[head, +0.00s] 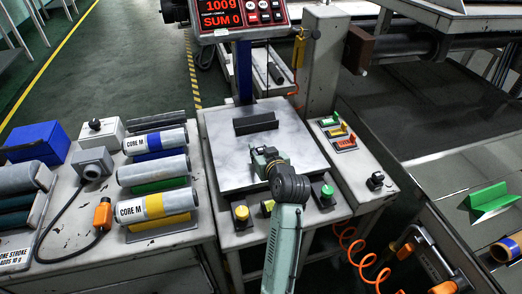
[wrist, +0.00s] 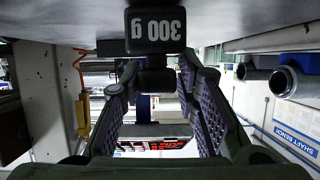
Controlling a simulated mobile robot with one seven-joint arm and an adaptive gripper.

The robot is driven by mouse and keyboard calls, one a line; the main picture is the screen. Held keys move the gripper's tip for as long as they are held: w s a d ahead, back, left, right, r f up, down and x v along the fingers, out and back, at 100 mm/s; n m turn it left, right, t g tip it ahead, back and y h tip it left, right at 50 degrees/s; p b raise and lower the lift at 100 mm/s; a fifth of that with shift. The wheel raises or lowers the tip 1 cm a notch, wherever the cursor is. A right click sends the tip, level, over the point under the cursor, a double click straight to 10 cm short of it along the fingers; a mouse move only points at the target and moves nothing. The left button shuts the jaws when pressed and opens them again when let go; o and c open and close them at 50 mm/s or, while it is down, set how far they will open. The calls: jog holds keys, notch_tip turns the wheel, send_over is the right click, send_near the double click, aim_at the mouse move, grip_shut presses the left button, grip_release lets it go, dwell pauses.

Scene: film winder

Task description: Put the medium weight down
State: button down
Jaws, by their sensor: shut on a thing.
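A dark weight marked "300 g" (wrist: 156,31) shows upside down at the top middle of the wrist view. My gripper (wrist: 158,70) is shut on the narrow dark neck of this weight, one finger on each side. The weight is at or very close to the pale plate; I cannot tell whether they touch. In the head view my gripper (head: 266,157) is low over the front middle of the pale metal plate (head: 222,160), and the weight is mostly hidden by it.
A dark long block (head: 256,123) lies on the plate behind my gripper. A red display (head: 220,14) reads "100g" and "SUM 0". A yellow button (head: 241,212) and a green button (head: 327,191) stand at the plate's front. Rolls marked "CORE M" (head: 152,206) lie left.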

jog(key=c, duration=1.7)
grip_release()
jog(key=shift+f, duration=0.15)
jog(key=o, duration=0.5)
jog(key=shift+r, duration=0.3)
jog(key=v, duration=1.2)
jog(key=shift+b, duration=0.4)
